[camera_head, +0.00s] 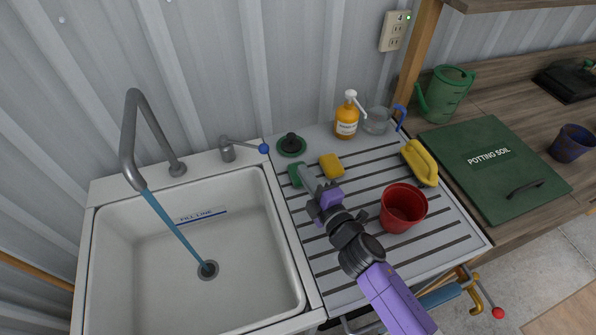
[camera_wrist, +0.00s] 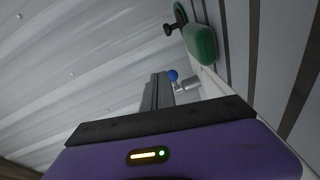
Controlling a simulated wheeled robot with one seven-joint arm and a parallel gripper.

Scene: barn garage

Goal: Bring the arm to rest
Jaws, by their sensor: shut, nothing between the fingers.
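My arm reaches over the ribbed drainboard (camera_head: 345,285) to the right of the sink, in the head view. My gripper (camera_head: 307,177) is shut and empty, its grey fingers pointing up and left. The fingers appear beside a green sponge (camera_head: 294,174); I cannot tell whether they touch it. In the wrist view the shut fingers (camera_wrist: 157,92) point toward the blue-knobbed tap lever (camera_wrist: 173,75). The green sponge (camera_wrist: 201,44) lies to their upper right there.
Blue water runs from the spout (camera_head: 128,165) into the sink (camera_head: 120,265). Around my arm are a red cup (camera_head: 403,207), yellow sponge (camera_head: 331,166), black-knobbed green stopper (camera_head: 291,144), soap bottle (camera_head: 346,119), glass mug (camera_head: 377,121) and yellow-handled brush (camera_head: 420,163).

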